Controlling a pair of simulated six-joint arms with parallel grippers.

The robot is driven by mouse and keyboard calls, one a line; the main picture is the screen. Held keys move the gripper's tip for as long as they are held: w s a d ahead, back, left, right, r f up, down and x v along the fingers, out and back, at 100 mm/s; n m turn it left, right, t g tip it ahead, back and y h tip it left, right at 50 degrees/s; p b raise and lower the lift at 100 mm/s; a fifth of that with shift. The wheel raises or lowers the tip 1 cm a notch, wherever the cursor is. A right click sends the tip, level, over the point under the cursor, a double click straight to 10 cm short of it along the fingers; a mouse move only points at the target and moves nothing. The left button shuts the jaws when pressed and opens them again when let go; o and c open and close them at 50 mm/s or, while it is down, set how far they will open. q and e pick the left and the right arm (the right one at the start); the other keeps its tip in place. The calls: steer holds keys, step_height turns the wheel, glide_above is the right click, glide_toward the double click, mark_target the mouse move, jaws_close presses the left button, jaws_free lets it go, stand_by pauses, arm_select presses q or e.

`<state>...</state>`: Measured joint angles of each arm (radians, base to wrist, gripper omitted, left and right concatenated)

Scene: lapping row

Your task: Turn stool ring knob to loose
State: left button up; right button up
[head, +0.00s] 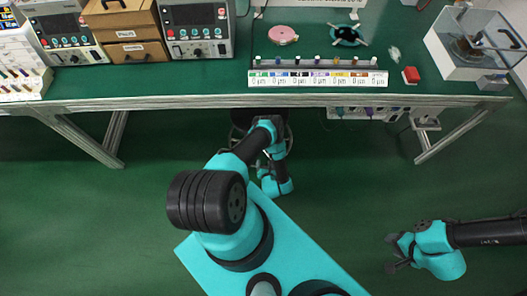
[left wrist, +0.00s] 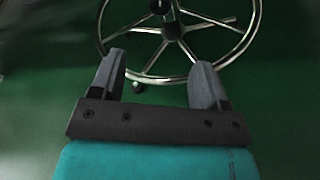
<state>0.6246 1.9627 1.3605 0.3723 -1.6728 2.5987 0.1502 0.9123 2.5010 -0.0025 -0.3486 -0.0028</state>
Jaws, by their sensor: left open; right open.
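The stool stands under the bench in the head view, its dark seat (head: 241,116) mostly hidden by my left arm and the bench edge. In the left wrist view its chrome foot ring (left wrist: 240,48), with spokes running to a central hub (left wrist: 173,30), fills the top. A small dark part (left wrist: 160,6) sits beside the column at the top edge; I cannot tell if it is the knob, or its setting. My left gripper (left wrist: 157,82) is open and empty, its fingers apart in front of the ring's near side. My right gripper (head: 388,255) is open and empty, far right of the stool.
The green bench (head: 225,82) spans the top, with instruments, a bottle rack (head: 318,80) and a clear box (head: 480,45) on it. Its legs (head: 85,139) stand on both sides. The green floor (head: 345,190) between the arms is clear.

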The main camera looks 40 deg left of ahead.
arm_select(q)
steer(key=n, duration=0.1)
steer(key=a+n+h, duration=0.1)
steer(key=s+a+t, duration=0.1)
steer(key=shift+r+n, duration=0.3)
steer(key=shift+n, duration=0.1)
steer(key=shift+a, duration=0.1)
steer(key=shift+h, duration=0.3)
steer(key=x, duration=1.7)
steer(key=shift+w, duration=0.2)
steer(key=shift+r, duration=0.1)
steer(key=c, duration=0.9)
